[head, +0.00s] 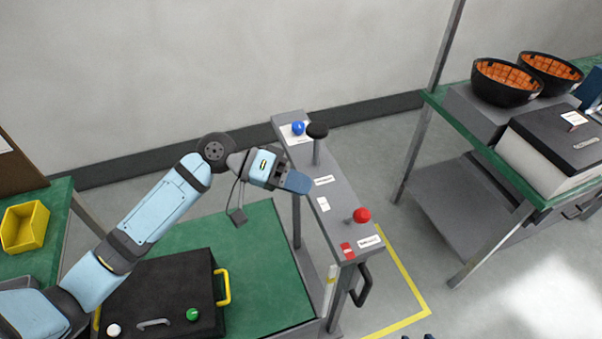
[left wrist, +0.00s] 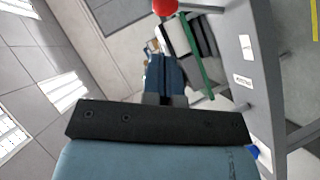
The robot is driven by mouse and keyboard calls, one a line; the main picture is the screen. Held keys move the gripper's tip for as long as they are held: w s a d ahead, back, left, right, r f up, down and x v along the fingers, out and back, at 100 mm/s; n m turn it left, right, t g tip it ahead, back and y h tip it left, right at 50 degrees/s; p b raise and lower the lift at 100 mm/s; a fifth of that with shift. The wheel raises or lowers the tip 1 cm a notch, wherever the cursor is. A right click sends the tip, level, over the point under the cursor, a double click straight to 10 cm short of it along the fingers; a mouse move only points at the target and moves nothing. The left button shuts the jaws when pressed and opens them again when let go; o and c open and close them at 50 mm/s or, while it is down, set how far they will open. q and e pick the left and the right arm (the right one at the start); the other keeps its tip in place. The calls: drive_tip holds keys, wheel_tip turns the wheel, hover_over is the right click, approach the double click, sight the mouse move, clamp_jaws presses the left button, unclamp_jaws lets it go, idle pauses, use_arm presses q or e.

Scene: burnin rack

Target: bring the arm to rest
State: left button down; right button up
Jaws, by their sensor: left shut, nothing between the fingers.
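My left arm reaches in from the left in the head view. Its gripper (head: 298,182) is shut and empty, beside and over the left edge of the grey control panel (head: 335,190). In the left wrist view the blue fingers (left wrist: 165,78) are together with nothing between them. The panel carries a blue button (head: 298,127), a black knob (head: 317,131) and a red knob (head: 361,215); the red one also shows in the left wrist view (left wrist: 165,6). Two small dark blue tips at the bottom edge of the head view may be my right gripper; most is cut off.
A black case (head: 165,280) with yellow handles lies on the green surface (head: 262,262) below my arm. A yellow bin (head: 25,227) stands at far left. A green-topped rack (head: 440,100) at right holds black bowls (head: 505,83) and a box (head: 555,150). Floor between panel and rack is clear.

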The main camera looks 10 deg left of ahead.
use_arm(q)
drive_tip(key=s+a+f+n+t+y+p, duration=0.2)
drive_tip(key=s+a+f+t+y, duration=0.15)
drive_tip(key=f, duration=0.55)
drive_tip(key=s+a+f+n+t+y+p, duration=0.25)
drive_tip(key=s+f+t+y, duration=0.2)
drive_tip(key=f, duration=0.45)
drive_tip(key=s+a+f+m+t+y+p, duration=0.1)
drive_tip(key=s+a+f+m+t+y, duration=0.1)
drive_tip(key=s, duration=0.6)
drive_tip(key=shift+s+a+f+y, duration=0.15)
drive_tip(key=shift+a+f+y, duration=0.15)
drive_tip(key=shift+f+y, duration=0.15)
drive_tip(key=shift+m, duration=0.25)
